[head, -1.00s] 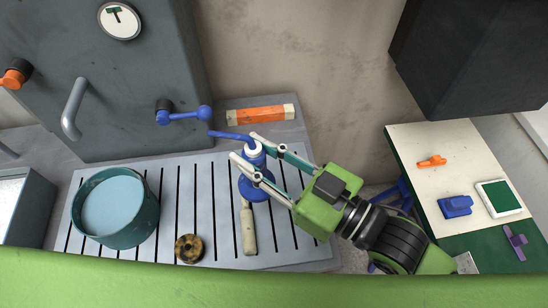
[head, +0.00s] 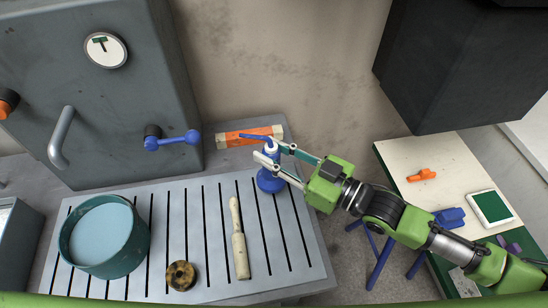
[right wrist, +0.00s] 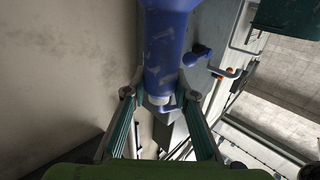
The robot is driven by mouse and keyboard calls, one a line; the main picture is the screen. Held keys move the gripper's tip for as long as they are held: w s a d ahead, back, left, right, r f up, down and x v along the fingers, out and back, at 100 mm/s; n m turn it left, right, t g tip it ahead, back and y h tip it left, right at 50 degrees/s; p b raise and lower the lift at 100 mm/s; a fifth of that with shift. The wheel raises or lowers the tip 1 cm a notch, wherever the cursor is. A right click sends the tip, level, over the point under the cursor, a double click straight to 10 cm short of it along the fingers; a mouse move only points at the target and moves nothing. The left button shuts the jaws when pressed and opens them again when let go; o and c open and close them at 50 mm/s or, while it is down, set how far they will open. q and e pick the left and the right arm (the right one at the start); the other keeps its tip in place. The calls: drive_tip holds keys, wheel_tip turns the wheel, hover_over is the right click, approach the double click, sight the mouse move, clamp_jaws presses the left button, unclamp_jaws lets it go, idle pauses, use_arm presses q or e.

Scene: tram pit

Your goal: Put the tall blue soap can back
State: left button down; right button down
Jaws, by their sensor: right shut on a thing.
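The tall blue soap can (head: 270,181), with a pale neck and a thin blue spout, is near the back right part of the grey slotted bench top (head: 215,282). My right gripper (head: 265,154) comes in from the right and is shut on the can around its neck. The can looks roughly upright; I cannot tell whether its base touches the bench. In the right wrist view the can (right wrist: 165,55) shows between the fingers, its body running out of the top edge. My left gripper is not in view.
A teal round tub (head: 141,248), a brown ring-shaped part (head: 181,276) and a wooden-handled tool (head: 240,255) are on the bench. An orange-and-white box (head: 231,139) lies behind the can. A grey cabinet with a blue lever (head: 172,141) stands at the back left. A side table (head: 400,165) is right.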

sight(274, 158)
drive_tip(key=shift+w+d+f, duration=0.15)
drive_tip(key=shift+w+f, duration=0.25)
drive_tip(key=shift+w+d+f+p, duration=0.15)
drive_tip(key=shift+f+p, duration=0.1)
drive_tip(key=shift+f, duration=0.3)
drive_tip(key=shift+w+a+f+p, duration=0.1)
drive_tip(key=shift+f+p, duration=0.15)
drive_tip(key=shift+f, duration=0.3)
drive_tip(key=shift+f+p, duration=0.25)
drive_tip(key=shift+p, duration=0.1)
drive_tip(key=shift+f, duration=0.25)
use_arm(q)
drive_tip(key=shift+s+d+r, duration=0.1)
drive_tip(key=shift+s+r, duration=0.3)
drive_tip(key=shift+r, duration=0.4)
use_arm(e)
drive_tip(key=shift+s, duration=0.1)
drive_tip(key=shift+f, duration=0.35)
drive_tip(key=c, duration=1.7)
unclamp_jaws()
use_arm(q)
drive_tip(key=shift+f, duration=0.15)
